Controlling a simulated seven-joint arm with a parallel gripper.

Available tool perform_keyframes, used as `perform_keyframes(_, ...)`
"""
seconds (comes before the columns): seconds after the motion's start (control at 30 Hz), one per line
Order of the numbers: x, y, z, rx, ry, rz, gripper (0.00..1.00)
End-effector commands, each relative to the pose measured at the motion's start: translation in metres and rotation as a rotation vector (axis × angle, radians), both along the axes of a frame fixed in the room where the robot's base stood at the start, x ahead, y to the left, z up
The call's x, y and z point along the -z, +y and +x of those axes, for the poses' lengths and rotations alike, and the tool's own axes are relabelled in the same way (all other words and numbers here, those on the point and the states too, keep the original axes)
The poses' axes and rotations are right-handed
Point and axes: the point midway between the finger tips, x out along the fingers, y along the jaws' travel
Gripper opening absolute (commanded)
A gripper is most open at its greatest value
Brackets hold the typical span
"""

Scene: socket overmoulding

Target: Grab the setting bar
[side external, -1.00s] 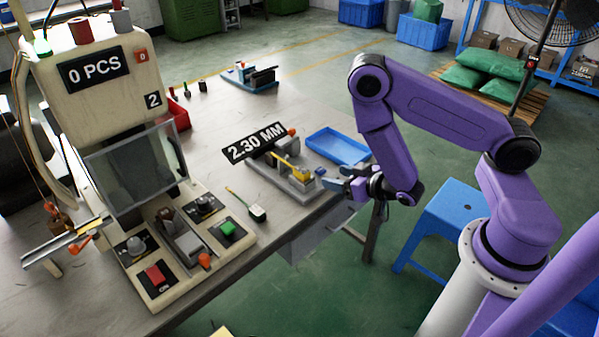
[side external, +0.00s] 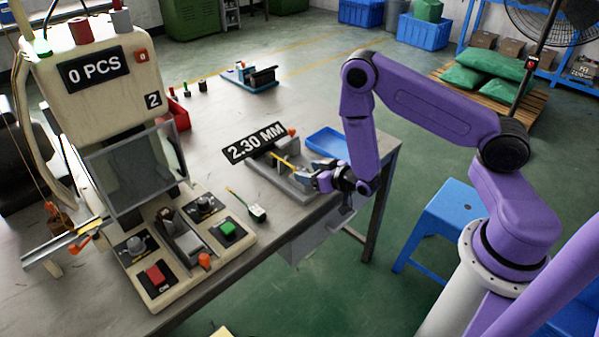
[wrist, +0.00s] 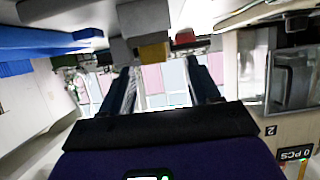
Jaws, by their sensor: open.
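The grey gauge fixture (side external: 262,170) with the 2.30 MM display (side external: 254,143) stands near the table's right edge. A yellow bar (side external: 284,162), probably the setting bar, lies along it, its right end hidden by my gripper. My gripper (side external: 316,174) is open at the fixture's right end. In the wrist view, the two dark fingers of my gripper (wrist: 165,85) stand apart with nothing clearly between them. A yellow block (wrist: 153,52) on a grey part shows just beyond the fingertips, blurred. I cannot tell whether the fingers touch anything.
A blue tray (side external: 328,142) lies right behind my gripper; it also shows in the wrist view (wrist: 40,40). The press machine (side external: 100,85) with its buttons fills the left of the table. A small brush (side external: 256,212) lies in front of the fixture. A blue-based fixture (side external: 250,80) stands farther back.

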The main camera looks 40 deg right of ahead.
Motion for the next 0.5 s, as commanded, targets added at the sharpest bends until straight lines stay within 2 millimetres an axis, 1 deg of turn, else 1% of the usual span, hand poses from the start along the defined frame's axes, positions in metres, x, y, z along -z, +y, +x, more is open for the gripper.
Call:
perform_keyframes(0.17, 0.003, -0.001, 0.007, 0.001, 0.0, 0.0, 0.62)
perform_keyframes(0.37, 0.013, -0.005, 0.03, 0.002, -0.002, 0.0, 0.62)
perform_keyframes(0.5, 0.019, -0.005, 0.043, 0.001, 0.0, 0.001, 0.62)
